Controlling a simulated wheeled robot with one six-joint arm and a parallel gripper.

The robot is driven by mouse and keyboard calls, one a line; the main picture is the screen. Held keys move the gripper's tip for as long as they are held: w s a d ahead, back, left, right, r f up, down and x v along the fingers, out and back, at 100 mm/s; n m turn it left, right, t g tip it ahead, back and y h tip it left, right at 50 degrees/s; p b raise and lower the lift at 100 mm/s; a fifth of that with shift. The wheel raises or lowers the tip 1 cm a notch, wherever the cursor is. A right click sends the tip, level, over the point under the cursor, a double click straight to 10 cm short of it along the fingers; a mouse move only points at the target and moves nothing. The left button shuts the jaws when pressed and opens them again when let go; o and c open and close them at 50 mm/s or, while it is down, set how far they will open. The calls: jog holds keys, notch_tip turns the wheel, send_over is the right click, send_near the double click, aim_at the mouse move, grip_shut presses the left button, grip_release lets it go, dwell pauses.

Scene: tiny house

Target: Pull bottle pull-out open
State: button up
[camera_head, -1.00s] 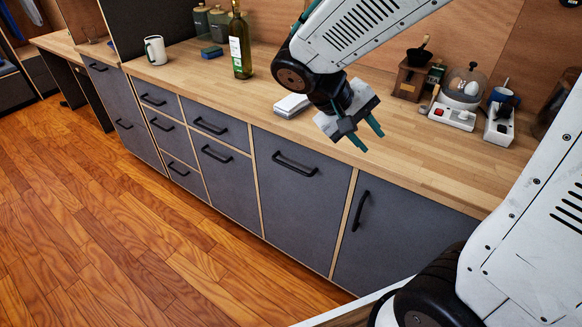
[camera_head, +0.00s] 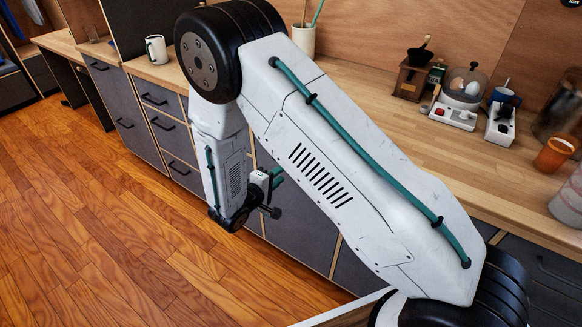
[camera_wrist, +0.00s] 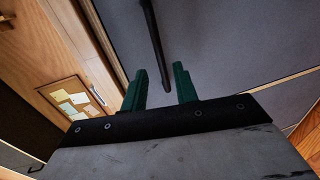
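A grey cabinet front (camera_head: 300,232) with a wood-edged frame stands below the worktop, partly hidden behind my arm. I cannot tell by sight which front is the bottle pull-out. My gripper (camera_head: 268,190) is in front of these grey fronts, low under the worktop edge. In the wrist view, my gripper's two green fingers (camera_wrist: 160,86) are apart with nothing held between them. A dark bar handle (camera_wrist: 155,45) on a grey front (camera_wrist: 220,45) lies ahead, in line with the gap between the fingers. Contact is not visible. The front looks closed.
The worktop (camera_head: 400,135) carries a mug (camera_head: 156,49), a coffee grinder (camera_head: 410,78), a domed egg cooker (camera_head: 462,88) and an orange cup (camera_head: 554,155). Drawers with dark handles (camera_head: 160,124) stand to the left. The wooden floor (camera_head: 110,230) there is clear.

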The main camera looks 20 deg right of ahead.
jog(key=x, duration=0.7)
jog(key=shift+w+d, duration=0.15)
jog(key=shift+d, duration=0.05)
grip_shut()
